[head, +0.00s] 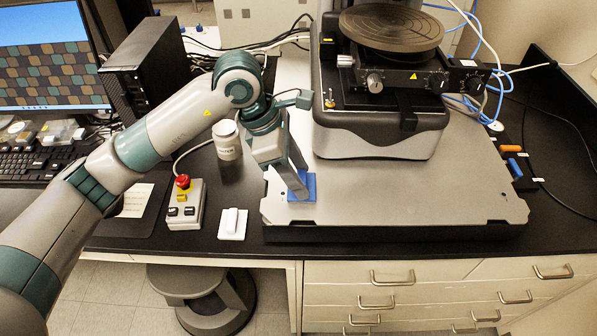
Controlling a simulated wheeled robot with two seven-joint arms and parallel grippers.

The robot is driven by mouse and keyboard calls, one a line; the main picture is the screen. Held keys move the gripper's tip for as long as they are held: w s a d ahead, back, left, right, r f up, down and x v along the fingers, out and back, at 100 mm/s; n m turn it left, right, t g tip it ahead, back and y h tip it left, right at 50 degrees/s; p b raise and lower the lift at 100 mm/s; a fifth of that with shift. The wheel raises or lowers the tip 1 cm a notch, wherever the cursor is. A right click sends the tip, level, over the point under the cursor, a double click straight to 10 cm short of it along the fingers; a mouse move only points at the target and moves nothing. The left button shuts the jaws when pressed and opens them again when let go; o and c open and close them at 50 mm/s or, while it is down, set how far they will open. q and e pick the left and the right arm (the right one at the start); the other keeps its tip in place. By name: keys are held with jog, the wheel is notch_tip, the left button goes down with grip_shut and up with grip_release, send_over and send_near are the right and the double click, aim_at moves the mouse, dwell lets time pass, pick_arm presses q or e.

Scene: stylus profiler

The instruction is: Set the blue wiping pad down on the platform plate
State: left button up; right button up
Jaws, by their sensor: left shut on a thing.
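The blue wiping pad (309,186) is at the front left part of the grey platform plate (400,200). My left gripper (300,192) points down and is shut on the pad, its fingers covering part of it. The pad looks to be at or very near the plate's surface; I cannot tell whether it touches. My right gripper is not in view.
The stylus profiler (380,130) with its round stage (391,27) stands on the back of the plate. Left of the plate are a white jar (227,141), a control box with a red button (185,203) and a white block (232,223). The plate's front right is clear.

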pick_arm(q)
jog(key=o, duration=1.1)
